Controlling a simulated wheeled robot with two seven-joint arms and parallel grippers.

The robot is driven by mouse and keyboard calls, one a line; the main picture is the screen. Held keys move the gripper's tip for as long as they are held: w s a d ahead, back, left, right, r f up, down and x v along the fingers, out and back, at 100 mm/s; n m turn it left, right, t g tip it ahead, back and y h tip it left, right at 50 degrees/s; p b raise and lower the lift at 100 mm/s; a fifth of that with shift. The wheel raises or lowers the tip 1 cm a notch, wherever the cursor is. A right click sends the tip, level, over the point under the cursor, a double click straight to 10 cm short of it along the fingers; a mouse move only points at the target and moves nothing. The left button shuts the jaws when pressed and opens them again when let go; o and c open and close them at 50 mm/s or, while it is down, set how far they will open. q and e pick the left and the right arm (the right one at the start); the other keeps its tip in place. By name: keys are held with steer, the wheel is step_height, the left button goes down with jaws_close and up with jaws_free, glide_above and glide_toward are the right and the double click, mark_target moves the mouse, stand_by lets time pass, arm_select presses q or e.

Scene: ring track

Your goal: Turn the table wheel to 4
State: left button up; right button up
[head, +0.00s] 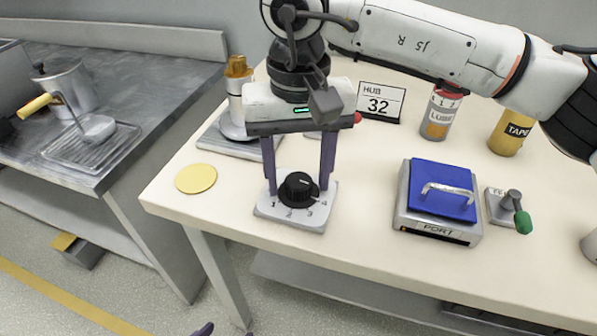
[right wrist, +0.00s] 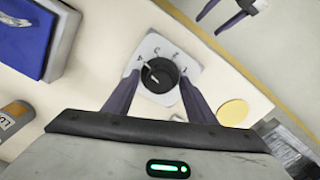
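The table wheel is a black knob (head: 298,188) on a light grey plate (head: 265,208) marked 1 to 4, near the table's front edge. It also shows in the right wrist view (right wrist: 160,76), where its white pointer line faces the 4 side; whether it sits exactly on 4 I cannot tell. My right gripper (head: 298,180) is above the plate, pointing down, its purple fingers apart on either side of the knob. No finger clearly touches the knob. My left gripper (right wrist: 220,14) shows at the top of the right wrist view, fingers apart and empty, away from the wheel.
A yellow disc (head: 196,178) lies left of the wheel. Right of it are a blue-topped PORT box (head: 440,190) and a green-knobbed lever (head: 520,215). Behind stand a HUB 32 sign (head: 381,102), a LUBE bottle (head: 440,112) and a TAPE roll (head: 511,132).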

mark_target(299, 180)
step_height(299, 180, up, 10)
steer(key=p, duration=0.1)
steer(key=shift+r, duration=0.15)
stand_by(0.4)
stand_by(0.3)
